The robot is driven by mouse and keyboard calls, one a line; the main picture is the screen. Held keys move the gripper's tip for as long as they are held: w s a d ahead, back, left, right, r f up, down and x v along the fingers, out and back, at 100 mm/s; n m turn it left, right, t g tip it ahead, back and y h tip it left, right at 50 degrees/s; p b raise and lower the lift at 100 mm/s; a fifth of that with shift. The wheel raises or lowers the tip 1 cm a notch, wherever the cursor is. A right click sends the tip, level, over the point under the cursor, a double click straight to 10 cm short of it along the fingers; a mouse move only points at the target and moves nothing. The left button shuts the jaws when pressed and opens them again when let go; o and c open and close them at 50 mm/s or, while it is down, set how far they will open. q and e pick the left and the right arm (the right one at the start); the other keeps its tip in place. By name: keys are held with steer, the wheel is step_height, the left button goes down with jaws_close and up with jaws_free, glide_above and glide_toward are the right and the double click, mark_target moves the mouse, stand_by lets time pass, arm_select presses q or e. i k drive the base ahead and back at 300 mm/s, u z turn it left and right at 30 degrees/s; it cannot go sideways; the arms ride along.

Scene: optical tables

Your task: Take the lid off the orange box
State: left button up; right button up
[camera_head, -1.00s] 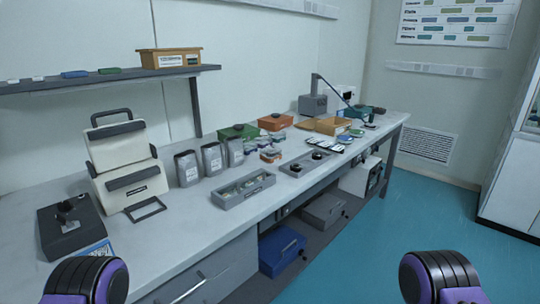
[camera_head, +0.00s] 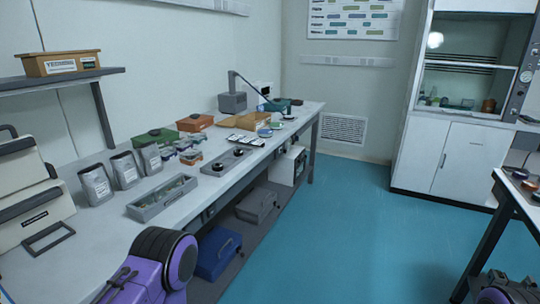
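The orange box (camera_head: 195,122) stands toward the back of the long white bench, next to a green box (camera_head: 154,137). It is small at this distance; its top looks closed, but I cannot make out the lid's edge clearly. Purple and black links of my arms show at the bottom left and the bottom right corner. Neither gripper's fingers are in view, and both arms are well away from the orange box.
Grey pouches (camera_head: 96,184) and a grey tray (camera_head: 162,197) stand nearer on the bench (camera_head: 190,182). Blue floor (camera_head: 360,230) is clear between the bench and a dark table (camera_head: 520,200) at right.

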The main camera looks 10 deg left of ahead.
mark_target(199, 160)
steer(key=z, duration=0.65)
steer(key=i, duration=2.8)
steer(key=u, duration=3.2)
